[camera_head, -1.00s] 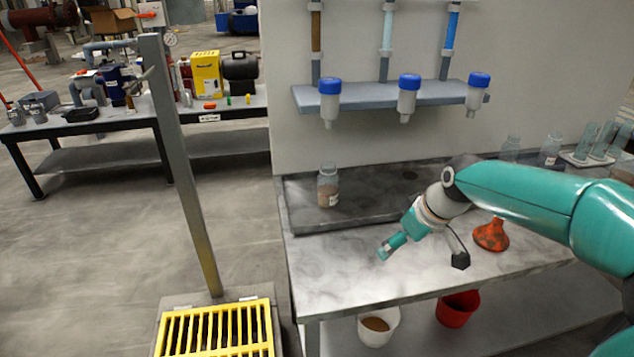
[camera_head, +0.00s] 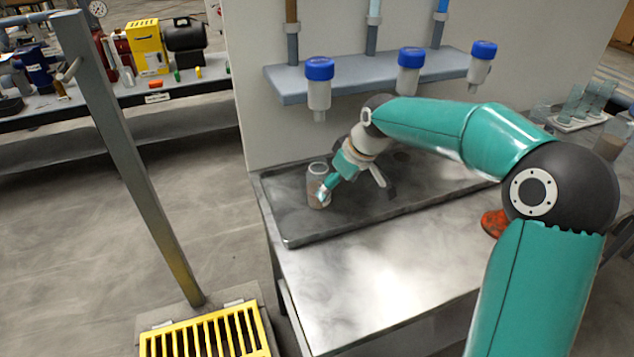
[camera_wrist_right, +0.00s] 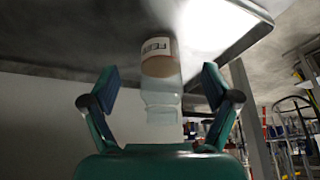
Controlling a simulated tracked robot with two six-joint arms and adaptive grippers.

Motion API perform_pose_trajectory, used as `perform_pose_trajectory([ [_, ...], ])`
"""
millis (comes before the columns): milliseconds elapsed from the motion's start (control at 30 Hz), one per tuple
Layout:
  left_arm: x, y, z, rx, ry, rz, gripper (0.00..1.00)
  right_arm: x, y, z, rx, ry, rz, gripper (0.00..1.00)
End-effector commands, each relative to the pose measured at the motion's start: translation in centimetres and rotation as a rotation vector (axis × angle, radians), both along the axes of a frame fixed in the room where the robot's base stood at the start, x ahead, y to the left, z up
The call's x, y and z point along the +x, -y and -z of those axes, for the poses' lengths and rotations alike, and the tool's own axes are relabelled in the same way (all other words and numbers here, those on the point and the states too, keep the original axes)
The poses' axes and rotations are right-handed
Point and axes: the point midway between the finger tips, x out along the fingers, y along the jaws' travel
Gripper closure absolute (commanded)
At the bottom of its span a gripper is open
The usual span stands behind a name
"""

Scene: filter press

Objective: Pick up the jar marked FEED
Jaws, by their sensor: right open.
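The clear jar (camera_head: 318,182) with brownish contents stands upright on the dark tray near its left end. In the right wrist view the jar (camera_wrist_right: 160,85) appears upside down, with a label that seems to read FEED. My right gripper (camera_head: 325,192) is at the jar in the head view. In the right wrist view its two fingers (camera_wrist_right: 160,88) are spread, one on each side of the jar, with gaps showing. The gripper partly covers the jar's right side in the head view. My left gripper is not in view.
The dark tray (camera_head: 290,226) lies on the bench (camera_head: 330,285). A shelf (camera_head: 290,82) with blue-capped vessels (camera_head: 319,84) hangs above. An orange funnel (camera_head: 492,222) is partly behind my right arm. A post (camera_head: 130,150) and yellow grating (camera_head: 205,335) are left.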

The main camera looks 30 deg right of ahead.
Motion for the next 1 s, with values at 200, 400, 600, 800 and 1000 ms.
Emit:
perform_pose_trajectory([
  [200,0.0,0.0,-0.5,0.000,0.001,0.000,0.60,1.9,-0.3,0.0,0.000,-0.001,0.000,0.13],
  [400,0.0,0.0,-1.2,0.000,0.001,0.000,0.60,3.9,-0.7,-0.1,0.001,0.000,0.000,0.13],
  [600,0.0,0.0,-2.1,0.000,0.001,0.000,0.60,6.8,-1.1,-0.1,0.000,-0.001,0.000,0.13],
  [800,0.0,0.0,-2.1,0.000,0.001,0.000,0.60,7.1,-1.0,1.1,0.000,0.000,0.002,0.13],
  [1000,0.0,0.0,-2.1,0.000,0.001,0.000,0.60,7.1,-1.0,1.1,0.000,0.000,0.003,0.20],
])
